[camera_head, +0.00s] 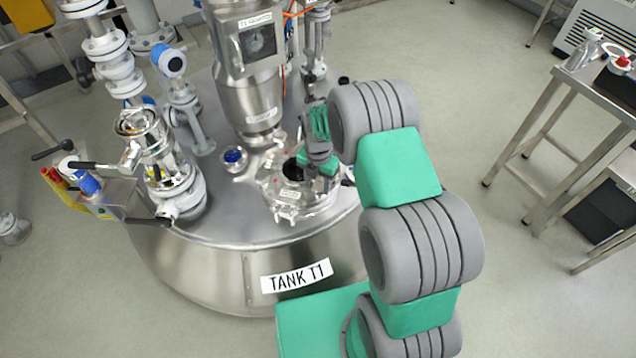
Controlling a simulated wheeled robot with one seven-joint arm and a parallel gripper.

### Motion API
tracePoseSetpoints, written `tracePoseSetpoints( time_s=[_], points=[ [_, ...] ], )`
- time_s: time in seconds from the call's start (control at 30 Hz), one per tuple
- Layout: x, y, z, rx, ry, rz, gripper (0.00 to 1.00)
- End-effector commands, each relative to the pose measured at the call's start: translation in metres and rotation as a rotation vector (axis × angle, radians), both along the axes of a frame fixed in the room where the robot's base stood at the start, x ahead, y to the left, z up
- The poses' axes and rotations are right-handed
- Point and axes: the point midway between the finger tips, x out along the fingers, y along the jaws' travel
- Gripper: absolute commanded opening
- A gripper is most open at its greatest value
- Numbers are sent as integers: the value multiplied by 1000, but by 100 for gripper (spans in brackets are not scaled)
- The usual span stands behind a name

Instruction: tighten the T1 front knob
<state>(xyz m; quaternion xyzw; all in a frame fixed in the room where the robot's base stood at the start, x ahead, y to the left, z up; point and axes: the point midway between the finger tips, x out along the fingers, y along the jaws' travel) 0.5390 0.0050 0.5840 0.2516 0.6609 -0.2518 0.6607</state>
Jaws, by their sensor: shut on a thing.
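The steel tank (222,285) carries the label "TANK T1" on its front wall. On its top, right of the middle, is a round steel lid fitting (290,195) with small clamps and labels around its rim. My gripper (318,167) reaches in from the right, points down over the back right part of this fitting and is shut on a small part there. I take that part to be the T1 front knob, but the fingers and hand hide it. A dark round spot shows just left of the fingers.
A tall steel column (245,85) labelled T1 rises behind the lid. A blue-capped fitting (234,157) is left of it. Valves and white flanged pipes (160,165) crowd the tank's left side. A steel table (570,110) stands at the right. Floor between is clear.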

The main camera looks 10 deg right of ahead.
Motion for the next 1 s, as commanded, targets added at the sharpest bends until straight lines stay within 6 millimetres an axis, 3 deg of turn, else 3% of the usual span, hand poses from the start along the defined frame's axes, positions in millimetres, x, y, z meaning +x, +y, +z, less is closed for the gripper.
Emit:
tracePoseSetpoints(
  time_s=[0.2,0.57,1.0],
  points=[
    [0,0,0,0,0,0,6],
    [0,0,0,1,-1,-54,5],
    [2,1,0,1,-2,-378,5]
  ],
)
